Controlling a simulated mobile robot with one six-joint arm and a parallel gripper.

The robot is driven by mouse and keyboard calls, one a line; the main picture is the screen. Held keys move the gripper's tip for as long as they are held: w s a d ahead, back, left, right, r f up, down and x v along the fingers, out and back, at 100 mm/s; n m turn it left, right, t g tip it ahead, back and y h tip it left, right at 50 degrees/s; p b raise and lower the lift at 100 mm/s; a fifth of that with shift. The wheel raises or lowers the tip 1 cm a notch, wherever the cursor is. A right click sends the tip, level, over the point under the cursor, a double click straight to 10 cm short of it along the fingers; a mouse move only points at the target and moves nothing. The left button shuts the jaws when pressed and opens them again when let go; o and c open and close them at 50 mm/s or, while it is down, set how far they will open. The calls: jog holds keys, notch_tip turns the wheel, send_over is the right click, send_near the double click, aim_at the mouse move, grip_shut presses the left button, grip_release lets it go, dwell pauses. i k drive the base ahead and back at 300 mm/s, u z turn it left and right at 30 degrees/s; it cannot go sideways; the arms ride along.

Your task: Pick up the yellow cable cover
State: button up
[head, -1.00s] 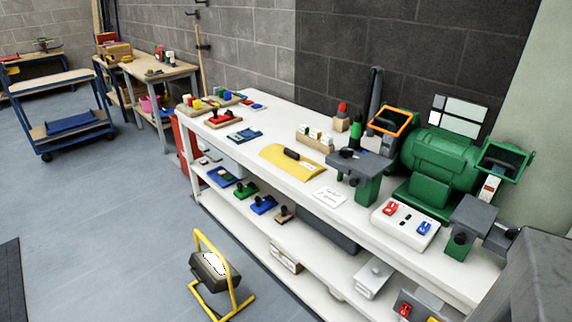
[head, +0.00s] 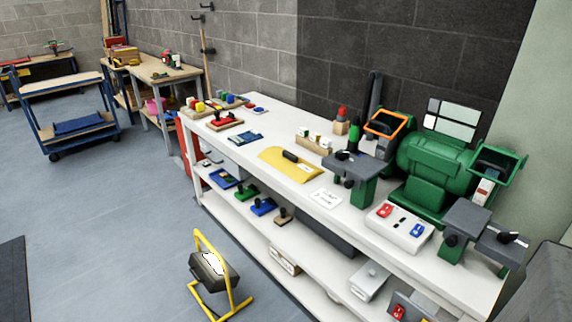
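The yellow cable cover (head: 276,160) lies on the white top of the long workbench (head: 232,152), near its front edge and around the middle of its length. My gripper is not in view.
A green bench grinder (head: 432,165) stands to the cover's right. Between them are a grey-topped green stand (head: 357,170) and white card (head: 325,198). A wooden block with jars (head: 313,142) sits behind. A yellow-framed lamp (head: 210,270) stands on the floor in front.

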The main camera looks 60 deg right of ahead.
aim_at(299, 170)
jog(key=z, duration=0.1)
jog(key=i, duration=0.95)
jog(key=u, duration=0.05)
